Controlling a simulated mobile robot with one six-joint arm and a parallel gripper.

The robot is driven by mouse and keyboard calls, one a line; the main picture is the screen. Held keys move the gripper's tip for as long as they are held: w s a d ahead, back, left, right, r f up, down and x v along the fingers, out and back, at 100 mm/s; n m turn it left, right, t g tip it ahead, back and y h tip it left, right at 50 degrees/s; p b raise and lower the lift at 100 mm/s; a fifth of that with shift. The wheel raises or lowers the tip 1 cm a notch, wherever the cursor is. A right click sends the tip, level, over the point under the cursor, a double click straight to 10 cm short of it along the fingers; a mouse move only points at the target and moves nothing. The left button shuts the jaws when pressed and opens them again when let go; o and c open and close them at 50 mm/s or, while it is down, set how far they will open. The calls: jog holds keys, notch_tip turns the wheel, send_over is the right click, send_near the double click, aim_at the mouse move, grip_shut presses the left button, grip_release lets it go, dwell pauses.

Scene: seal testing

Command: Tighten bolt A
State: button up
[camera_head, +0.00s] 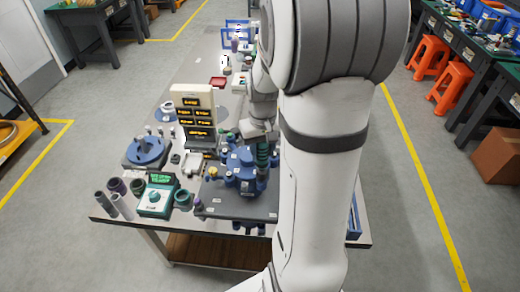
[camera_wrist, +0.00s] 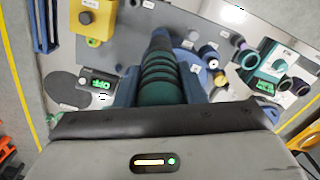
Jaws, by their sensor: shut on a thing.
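My gripper (camera_head: 261,135) is above the blue test fixture (camera_head: 240,172) on the grey plate (camera_head: 225,203). It is shut on a green ribbed tool handle (camera_wrist: 160,82), which also shows in the head view (camera_head: 262,155). In the wrist view the tool points away from the gripper, with a dark blue part beyond the handle. The fixture has several blue bolt-like or knob-like parts around it. I cannot tell which of them is bolt A. The tool's tip, and whether it touches a bolt, is hidden. My arm covers the right side of the fixture.
A teal meter (camera_head: 155,200) and several cups and tubes stand at the table's front left. A blue round stand (camera_head: 147,150) and a stack of displays (camera_head: 195,115) are further back. The wrist view shows a yellow button box (camera_wrist: 94,20).

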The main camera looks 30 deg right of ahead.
jog(key=shift+f+b, duration=0.45)
jog(key=shift+f, duration=0.05)
dwell(1.1)
